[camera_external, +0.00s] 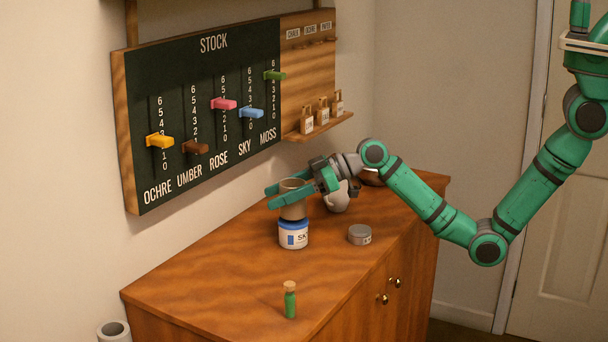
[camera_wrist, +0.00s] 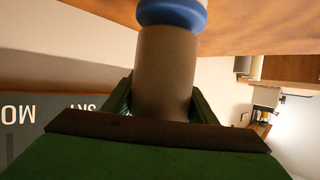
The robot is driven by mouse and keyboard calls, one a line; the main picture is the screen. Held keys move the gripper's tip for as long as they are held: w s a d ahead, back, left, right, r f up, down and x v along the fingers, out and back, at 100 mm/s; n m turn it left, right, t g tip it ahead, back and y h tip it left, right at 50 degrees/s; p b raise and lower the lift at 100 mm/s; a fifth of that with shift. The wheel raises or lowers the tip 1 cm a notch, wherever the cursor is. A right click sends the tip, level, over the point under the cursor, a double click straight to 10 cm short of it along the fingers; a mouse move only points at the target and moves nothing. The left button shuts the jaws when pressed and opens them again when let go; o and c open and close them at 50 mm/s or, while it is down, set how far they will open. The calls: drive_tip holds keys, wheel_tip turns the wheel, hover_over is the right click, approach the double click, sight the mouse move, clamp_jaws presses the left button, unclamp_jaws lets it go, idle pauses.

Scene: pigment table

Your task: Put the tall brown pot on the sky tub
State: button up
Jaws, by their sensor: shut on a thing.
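The tall brown pot (camera_external: 292,208) stands upright on or just over the blue lid of the sky tub (camera_external: 293,238); I cannot tell whether it bears fully on the lid. The tub is white with a blue label and sits on the cabinet top. My gripper (camera_external: 284,188) is shut around the upper part of the pot, coming from the right. In the wrist view the pot (camera_wrist: 165,75) lies between the fingers, and the tub's blue lid (camera_wrist: 172,14) shows at its far end, lined up with it. The pot's far side is hidden.
On the wooden cabinet top (camera_external: 200,290) stand a grey tin (camera_external: 360,235) right of the tub, a green corked vial (camera_external: 290,300) in front, and a pale rounded vessel (camera_external: 337,198) behind, partly hidden by my gripper. The STOCK board (camera_external: 213,100) hangs on the wall at left.

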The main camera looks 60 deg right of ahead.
drive_tip(key=shift+f, duration=0.4)
drive_tip(key=shift+f, duration=0.1)
drive_tip(key=o, duration=1.4)
drive_tip(key=shift+f, duration=0.1)
drive_tip(key=shift+r, duration=0.2)
drive_tip(key=v, duration=1.2)
